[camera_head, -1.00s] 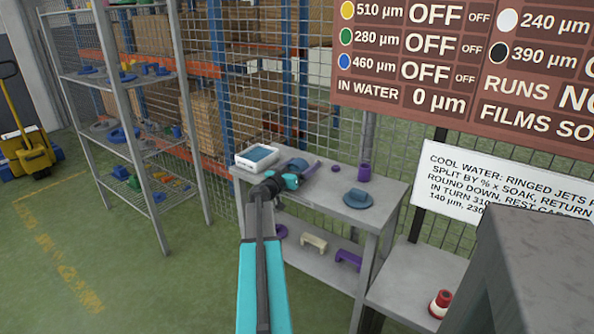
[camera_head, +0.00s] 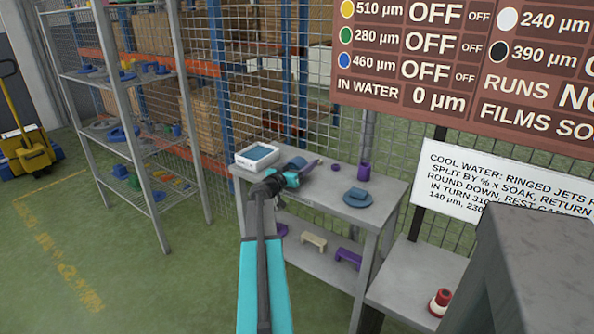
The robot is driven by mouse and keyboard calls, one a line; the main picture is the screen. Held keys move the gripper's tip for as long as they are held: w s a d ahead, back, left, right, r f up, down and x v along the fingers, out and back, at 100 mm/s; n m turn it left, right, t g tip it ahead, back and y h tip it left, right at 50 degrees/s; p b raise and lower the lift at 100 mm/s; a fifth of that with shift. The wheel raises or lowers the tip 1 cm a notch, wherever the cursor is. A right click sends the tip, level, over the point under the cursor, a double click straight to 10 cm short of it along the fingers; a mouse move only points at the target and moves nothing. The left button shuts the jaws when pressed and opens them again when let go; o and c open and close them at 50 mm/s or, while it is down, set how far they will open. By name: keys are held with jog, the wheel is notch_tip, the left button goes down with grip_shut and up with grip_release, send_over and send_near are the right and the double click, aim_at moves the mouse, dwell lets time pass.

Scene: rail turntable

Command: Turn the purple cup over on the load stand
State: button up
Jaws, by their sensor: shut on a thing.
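A purple cup (camera_head: 364,172) stands on the top of a grey two-level table, near its back edge. My gripper (camera_head: 312,166) is over the same table top, left of the cup and apart from it. It is shut on a slim purple thing, too small and partly hidden to make out well. A blue rounded thing (camera_head: 297,162) shows right behind my gripper. I cannot tell which thing here is the load stand.
A white box with a blue top (camera_head: 257,157) stands left of my gripper. A small purple piece (camera_head: 336,167) and a blue brimmed piece (camera_head: 358,198) lie to the right. Purple and cream pieces sit on the lower shelf. A wire fence runs behind.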

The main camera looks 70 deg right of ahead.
jog(key=shift+r, duration=0.1)
jog(key=shift+r, duration=1.75)
jog(key=s+a, duration=0.1)
jog(key=a, duration=0.3)
jog(key=s+a+b, duration=0.1)
jog(key=s+a, duration=0.1)
jog(key=a, duration=0.2)
jog(key=s+a+r+b, duration=0.1)
jog(key=a, duration=0.3)
jog(key=shift+s+a, duration=0.25)
jog(key=shift+s, duration=0.05)
jog(key=shift+r+p, duration=0.2)
jog(key=shift+p, duration=0.1)
jog(key=shift+a+p, duration=0.1)
jog(key=shift+p, duration=0.55)
jog(key=shift+s+a+p, duration=0.1)
jog(key=shift+a+p, duration=0.05)
jog(key=shift+p, duration=0.65)
jog(key=p, duration=0.2)
jog(key=a+p, duration=0.1)
jog(key=p, duration=0.2)
jog(key=shift+s+a+r+p, duration=0.1)
jog(key=shift+s+a+p, duration=0.05)
jog(key=shift+s+p, duration=0.15)
jog(key=shift+a+p, duration=0.35)
jog(key=shift+p, duration=0.8)
